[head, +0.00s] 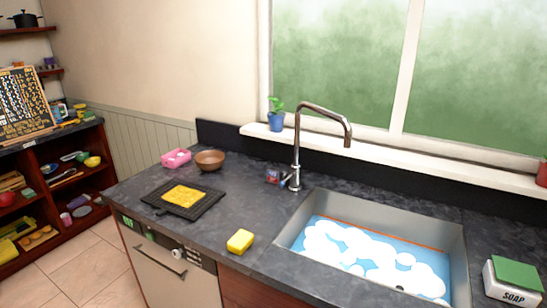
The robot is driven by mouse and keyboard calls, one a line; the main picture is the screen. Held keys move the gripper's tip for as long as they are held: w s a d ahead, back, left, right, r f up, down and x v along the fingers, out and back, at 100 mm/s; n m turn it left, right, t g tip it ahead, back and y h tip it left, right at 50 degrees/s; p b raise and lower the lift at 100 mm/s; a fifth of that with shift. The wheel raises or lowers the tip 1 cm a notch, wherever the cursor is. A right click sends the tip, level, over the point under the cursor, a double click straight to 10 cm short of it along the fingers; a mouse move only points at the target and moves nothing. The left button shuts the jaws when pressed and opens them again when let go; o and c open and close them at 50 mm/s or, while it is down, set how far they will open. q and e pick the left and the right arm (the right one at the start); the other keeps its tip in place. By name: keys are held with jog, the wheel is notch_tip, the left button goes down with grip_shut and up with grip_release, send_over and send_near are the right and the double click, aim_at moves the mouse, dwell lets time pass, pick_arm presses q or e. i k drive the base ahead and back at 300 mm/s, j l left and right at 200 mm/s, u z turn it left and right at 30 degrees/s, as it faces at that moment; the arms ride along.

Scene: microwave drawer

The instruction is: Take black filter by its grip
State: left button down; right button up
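The black filter (212,194) is a flat, dark, roughly square piece lying on the dark countertop, left of the sink. A yellow patch or layer (183,196) covers its middle. A small dark tab sticks out at its left corner; I cannot tell for sure whether this is the grip. Neither of my grippers is in view.
A pink item (176,158) and a brown bowl (209,160) stand behind the filter. A yellow sponge (240,241) lies to its right. The sink (455,240) holds blue water and white foam under a tall faucet (297,150). A soap box (513,282) stands at the right.

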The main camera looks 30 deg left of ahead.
aim_at(189, 201)
jog(key=u, duration=1.75)
